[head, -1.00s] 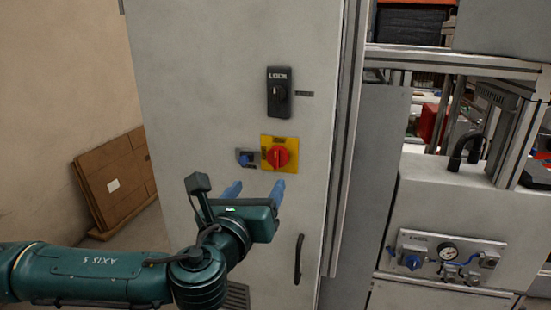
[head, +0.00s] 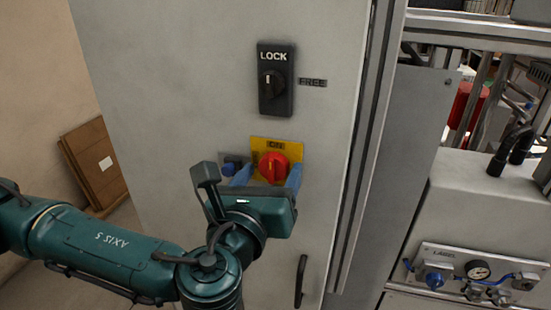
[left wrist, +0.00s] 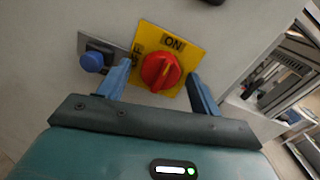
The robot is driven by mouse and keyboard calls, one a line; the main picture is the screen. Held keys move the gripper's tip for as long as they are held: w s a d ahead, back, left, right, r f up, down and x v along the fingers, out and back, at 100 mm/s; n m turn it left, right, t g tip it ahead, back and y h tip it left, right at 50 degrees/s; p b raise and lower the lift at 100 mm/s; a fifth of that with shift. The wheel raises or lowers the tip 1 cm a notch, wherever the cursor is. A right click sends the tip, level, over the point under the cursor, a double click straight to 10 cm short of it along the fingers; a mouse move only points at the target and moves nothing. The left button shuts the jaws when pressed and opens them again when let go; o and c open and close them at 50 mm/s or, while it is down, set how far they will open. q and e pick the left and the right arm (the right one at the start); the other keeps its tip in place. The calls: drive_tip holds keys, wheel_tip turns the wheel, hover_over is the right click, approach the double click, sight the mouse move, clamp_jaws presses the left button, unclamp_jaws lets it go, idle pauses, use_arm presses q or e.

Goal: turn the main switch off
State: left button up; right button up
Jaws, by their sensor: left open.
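The main switch is a red rotary knob (head: 273,167) on a yellow plate (head: 262,144), mounted on the grey cabinet door. In the left wrist view the red knob (left wrist: 160,72) shows below an "ON" label (left wrist: 173,43), its ridge tilted slightly from upright. My left gripper (head: 267,174) is open, with one blue finger on each side of the knob. In the left wrist view the fingers (left wrist: 158,86) flank the knob with gaps visible; I cannot tell how far their tips are from the door. My right gripper is not in view.
A black lock (head: 275,80) sits above the switch. A small blue knob on a grey plate (left wrist: 92,61) is close left of the left finger. A door handle (head: 301,281) is lower right. A panel with a gauge (head: 478,269) stands at the right.

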use_arm(q)
drive_tip(key=shift+w, duration=0.2)
drive_tip(key=shift+s, duration=0.1)
drive_tip(key=shift+c, duration=0.8)
drive_tip(key=c, duration=0.8)
drive_tip(key=shift+c, duration=0.2)
